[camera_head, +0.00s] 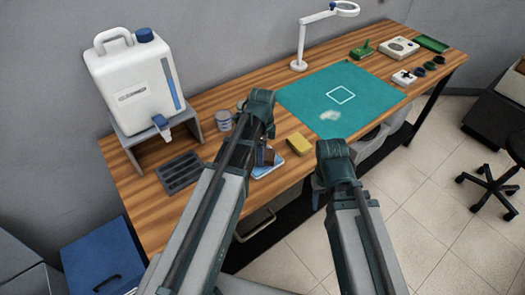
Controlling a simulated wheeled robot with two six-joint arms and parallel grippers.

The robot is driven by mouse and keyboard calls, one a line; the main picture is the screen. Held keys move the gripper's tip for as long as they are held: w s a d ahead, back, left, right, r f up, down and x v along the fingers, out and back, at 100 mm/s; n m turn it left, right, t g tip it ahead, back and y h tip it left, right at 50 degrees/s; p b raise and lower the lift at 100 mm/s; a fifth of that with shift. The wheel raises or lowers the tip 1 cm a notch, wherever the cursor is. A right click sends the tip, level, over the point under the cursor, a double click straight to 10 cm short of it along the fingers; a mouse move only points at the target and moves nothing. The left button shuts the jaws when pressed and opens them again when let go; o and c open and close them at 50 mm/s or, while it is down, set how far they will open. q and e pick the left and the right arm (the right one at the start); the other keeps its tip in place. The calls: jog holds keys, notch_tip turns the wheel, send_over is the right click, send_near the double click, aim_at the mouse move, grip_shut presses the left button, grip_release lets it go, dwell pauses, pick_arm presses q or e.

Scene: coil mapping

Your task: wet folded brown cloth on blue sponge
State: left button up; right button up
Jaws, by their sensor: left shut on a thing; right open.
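The blue sponge (268,168) lies at the front edge of the wooden table, on or in something pale, partly behind my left arm. The folded brown cloth (269,157) is a small dark brown piece at the sponge; I cannot tell whether it touches it. My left gripper (264,155) points down there and is shut on the brown cloth, its fingertips mostly hidden by my arm. My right gripper (318,195) is open, low beyond the table's front edge, and mostly hidden behind its own wrist.
A yellow block (299,144) lies right of the sponge. A white canister with a tap (135,85) stands on a grey stand at left, near a dark slotted rack (180,174) and a grey tin (223,121). A green mat (345,85) and white lamp (299,63) are further right.

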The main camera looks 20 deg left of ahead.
pick_arm(q)
jog(key=shift+f+b, duration=0.5)
dwell(1.3)
notch_tip(320, 180, up, 7)
jog(key=p, duration=0.7)
jog(key=shift+r, duration=0.1)
